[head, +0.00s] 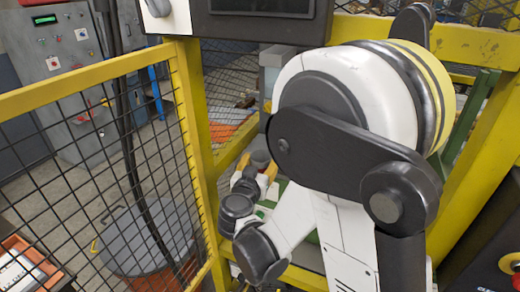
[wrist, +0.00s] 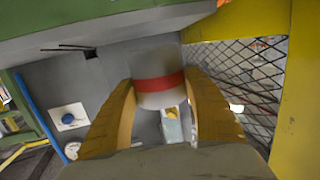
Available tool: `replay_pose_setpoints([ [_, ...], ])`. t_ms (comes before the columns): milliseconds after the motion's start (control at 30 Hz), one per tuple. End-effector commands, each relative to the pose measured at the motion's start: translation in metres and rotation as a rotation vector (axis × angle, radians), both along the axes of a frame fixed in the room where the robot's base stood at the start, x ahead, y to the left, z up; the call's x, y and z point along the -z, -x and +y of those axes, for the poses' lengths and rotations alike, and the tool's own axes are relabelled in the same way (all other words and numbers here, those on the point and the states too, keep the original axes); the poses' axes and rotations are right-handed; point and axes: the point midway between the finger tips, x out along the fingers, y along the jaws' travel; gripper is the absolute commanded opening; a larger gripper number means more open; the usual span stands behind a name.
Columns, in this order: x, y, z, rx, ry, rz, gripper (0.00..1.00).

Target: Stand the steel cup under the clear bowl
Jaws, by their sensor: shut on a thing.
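In the wrist view my gripper (wrist: 159,80) has its two yellow-brown fingers shut on a grey cylindrical cup with a red band (wrist: 162,66), which I take for the steel cup. Its upper part reaches up toward a grey-green ledge. In the head view the gripper (head: 263,171) is small and far down past my arm links, with the cup (head: 260,159) showing as a small grey-dark shape at its fingers. My arm hides much of the space to its right. I cannot make out the clear bowl in either view.
A yellow-framed mesh fence (head: 185,120) stands left of my arm. A grey-lidded orange drum (head: 140,240) and a grey control cabinet (head: 60,75) are behind it. In the wrist view the ledge (wrist: 100,22) is overhead and a yellow post (wrist: 300,110) is close on the right.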

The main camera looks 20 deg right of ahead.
Motion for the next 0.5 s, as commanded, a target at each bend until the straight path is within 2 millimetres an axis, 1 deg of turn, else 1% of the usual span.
replay_pose_setpoints([
  [33, 0.002, -0.01, -0.01, 0.006, 0.0, 0.0, 0.24],
  [300, 0.002, -0.077, -0.055, 0.004, -0.001, -0.001, 0.24],
  [400, 0.002, -0.098, -0.069, 0.003, 0.0, 0.0, 0.24],
  [500, 0.001, -0.112, -0.079, 0.002, 0.0, 0.0, 0.24],
])
